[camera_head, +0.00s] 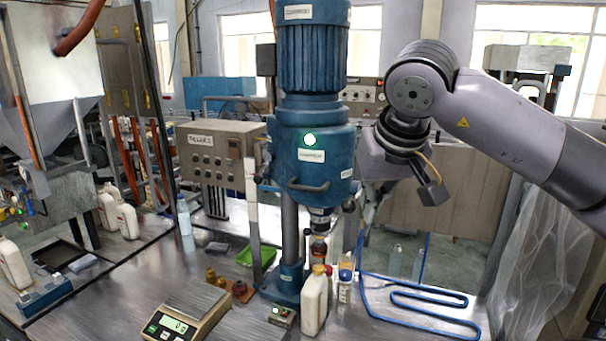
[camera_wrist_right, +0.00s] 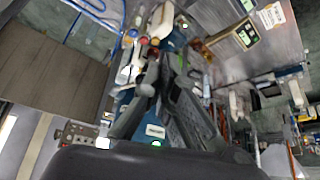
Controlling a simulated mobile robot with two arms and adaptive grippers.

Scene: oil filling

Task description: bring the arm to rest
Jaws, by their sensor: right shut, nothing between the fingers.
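My right arm comes in from the right in the head view, grey and raised high above the bench. My right gripper (camera_head: 366,212) hangs beside the blue mixing machine, pointing down, and is partly hard to make out against the background. In the wrist view my right gripper (camera_wrist_right: 150,78) shows its dark fingers brought together, with nothing between them. No object is held. My left arm and gripper are not in view.
The blue mixing machine (camera_head: 314,160) stands close left of the gripper. A control box (camera_head: 215,155) stands left. Bench space is free around the rack.

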